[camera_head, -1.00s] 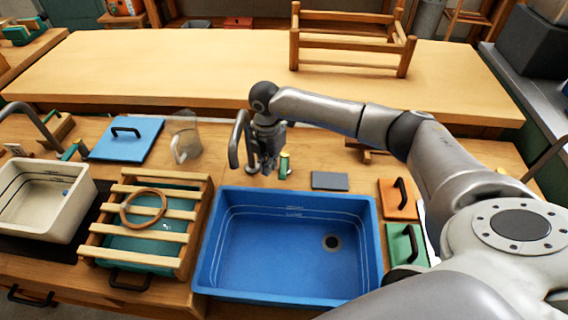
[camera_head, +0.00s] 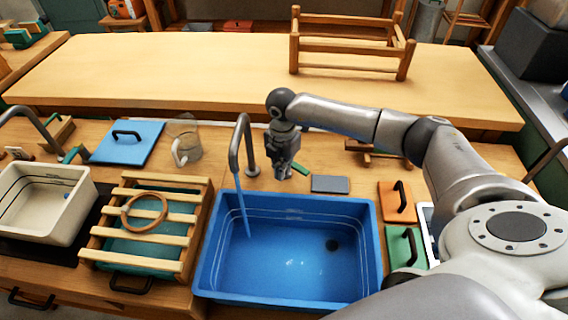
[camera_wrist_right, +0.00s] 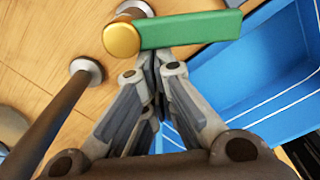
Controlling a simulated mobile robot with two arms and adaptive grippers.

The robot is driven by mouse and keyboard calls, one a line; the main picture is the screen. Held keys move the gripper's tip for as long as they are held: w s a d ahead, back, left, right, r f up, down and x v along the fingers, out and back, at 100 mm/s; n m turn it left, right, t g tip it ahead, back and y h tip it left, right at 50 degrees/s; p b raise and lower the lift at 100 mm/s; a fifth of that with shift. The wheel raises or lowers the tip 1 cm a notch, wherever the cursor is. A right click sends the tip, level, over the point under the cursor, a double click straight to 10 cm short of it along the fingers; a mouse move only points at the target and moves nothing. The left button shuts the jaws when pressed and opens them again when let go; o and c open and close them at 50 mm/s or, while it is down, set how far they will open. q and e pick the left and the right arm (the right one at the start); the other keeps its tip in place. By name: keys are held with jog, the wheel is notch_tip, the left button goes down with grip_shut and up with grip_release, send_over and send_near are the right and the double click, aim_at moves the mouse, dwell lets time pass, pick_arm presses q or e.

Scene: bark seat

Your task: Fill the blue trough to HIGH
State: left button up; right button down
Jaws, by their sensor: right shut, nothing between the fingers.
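The blue trough (camera_head: 215,262) sits in the counter, with level lines on its inner walls and a dark drain (camera_head: 332,245) in its floor. The lines' labels are too small to read. The grey curved tap (camera_head: 236,148) stands behind it, and a thin stream of water (camera_head: 243,212) falls into the trough. Glints show on the floor; the water depth is hard to tell. The green tap lever (camera_head: 302,169) points right; its brass pivot (camera_wrist_right: 122,41) shows in the wrist view. My right gripper (camera_head: 283,173) is shut and empty beside the lever (camera_wrist_right: 190,30). My left gripper is not in view.
A slatted rack (camera_head: 180,208) with a ring (camera_head: 144,211) lies left of the trough. A clear jug (camera_head: 185,140) and blue lid (camera_head: 127,141) stand behind the rack. A cream basin (camera_head: 75,212) is at far left. Orange (camera_head: 396,202) and green (camera_head: 400,246) lids lie to the right.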

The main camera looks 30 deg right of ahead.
jog(key=shift+s+d, duration=0.15)
jog(key=shift+d, duration=0.2)
notch_tip(320, 180, up, 4)
jog(key=p, duration=0.3)
jog(key=shift+a, duration=0.1)
jog(key=w+d+b, duration=0.2)
jog(key=d, duration=0.6)
jog(key=shift+w+d+b, duration=0.15)
jog(key=shift+d+b, duration=0.05)
jog(key=shift+b, duration=0.1)
jog(key=shift+f, duration=0.1)
